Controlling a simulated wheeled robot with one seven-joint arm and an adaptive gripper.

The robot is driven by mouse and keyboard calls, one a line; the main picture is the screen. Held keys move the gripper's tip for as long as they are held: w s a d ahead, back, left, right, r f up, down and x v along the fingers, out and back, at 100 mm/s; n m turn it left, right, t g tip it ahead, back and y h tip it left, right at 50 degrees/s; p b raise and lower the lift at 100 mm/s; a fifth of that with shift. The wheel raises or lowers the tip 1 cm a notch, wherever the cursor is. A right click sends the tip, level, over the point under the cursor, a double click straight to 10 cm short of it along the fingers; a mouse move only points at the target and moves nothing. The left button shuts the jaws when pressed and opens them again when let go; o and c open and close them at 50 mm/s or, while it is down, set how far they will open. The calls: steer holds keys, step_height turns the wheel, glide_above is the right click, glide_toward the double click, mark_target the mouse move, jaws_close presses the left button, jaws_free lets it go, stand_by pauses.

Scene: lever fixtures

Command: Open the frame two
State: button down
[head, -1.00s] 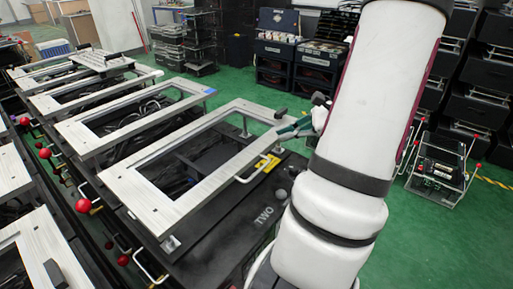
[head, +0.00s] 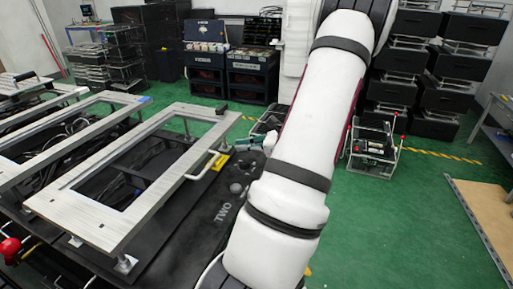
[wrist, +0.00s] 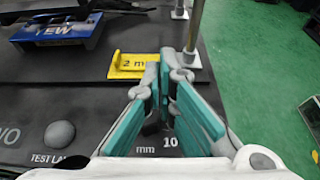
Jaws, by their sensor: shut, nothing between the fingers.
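Frame two (head: 75,208) is a pale metal rectangular frame over a black base lettered TWO (head: 222,212), at the left of the head view. It stands raised above the base, with a short post at its near corner. A bent light handle (head: 203,164) sticks out from its right side. My gripper (wrist: 166,75) has teal-padded grey fingers, shut and empty, low over the base in the wrist view. The fingers point at a yellow block marked 2 (wrist: 138,64) and a metal post (wrist: 193,38). In the head view my arm partly hides the gripper.
More metal frames (head: 70,135) stand in a row to the left. A red ball knob (head: 10,246) is at lower left. A wire-framed rack (head: 372,150) stands on the green floor right of my arm. Open floor (head: 400,225) lies to the right.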

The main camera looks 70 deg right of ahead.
steer(key=shift+x, duration=1)
step_height(320, 180, up, 3)
steer(key=shift+s+r, duration=0.15)
steer(key=shift+r, duration=0.4)
steer(key=shift+r, duration=0.1)
